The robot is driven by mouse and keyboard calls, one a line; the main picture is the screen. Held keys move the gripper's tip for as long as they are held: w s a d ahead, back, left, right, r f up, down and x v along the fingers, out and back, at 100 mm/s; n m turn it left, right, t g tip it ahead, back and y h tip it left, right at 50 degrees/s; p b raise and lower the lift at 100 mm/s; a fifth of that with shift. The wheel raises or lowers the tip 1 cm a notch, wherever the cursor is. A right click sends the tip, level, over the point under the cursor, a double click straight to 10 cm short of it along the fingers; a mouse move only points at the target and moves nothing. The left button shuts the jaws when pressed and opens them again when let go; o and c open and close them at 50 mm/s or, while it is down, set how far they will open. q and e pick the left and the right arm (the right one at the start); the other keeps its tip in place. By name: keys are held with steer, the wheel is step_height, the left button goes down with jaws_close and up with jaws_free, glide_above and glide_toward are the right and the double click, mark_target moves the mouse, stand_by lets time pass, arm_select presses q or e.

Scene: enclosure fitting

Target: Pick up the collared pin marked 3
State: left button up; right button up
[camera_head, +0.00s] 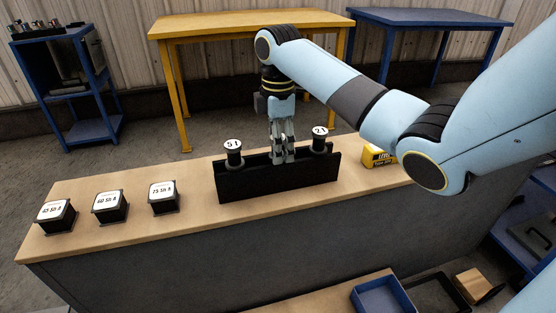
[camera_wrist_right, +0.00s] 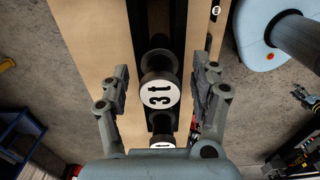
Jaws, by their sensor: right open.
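The collared pin marked 3 (camera_wrist_right: 160,92) shows in the right wrist view as a dark round pin with a white top label. The label shows a 3 and a bar-like mark. It stands in the black rack (camera_head: 280,184), between two other pins. My right gripper (camera_wrist_right: 161,88) is open, with one finger on each side of this pin and a gap on both sides. In the head view the right gripper (camera_head: 283,158) points down over the rack's middle and hides the pin. My left gripper is not in view.
A pin (camera_head: 233,152) stands at the rack's left end and another (camera_head: 319,142) at its right end, close to the gripper. Three labelled black blocks (camera_head: 110,205) stand left on the bench (camera_head: 190,230). A yellow box (camera_head: 376,156) stands right of the rack.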

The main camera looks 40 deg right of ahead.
jaws_close()
stand_by(0.4)
steer(key=shift+r, duration=0.1)
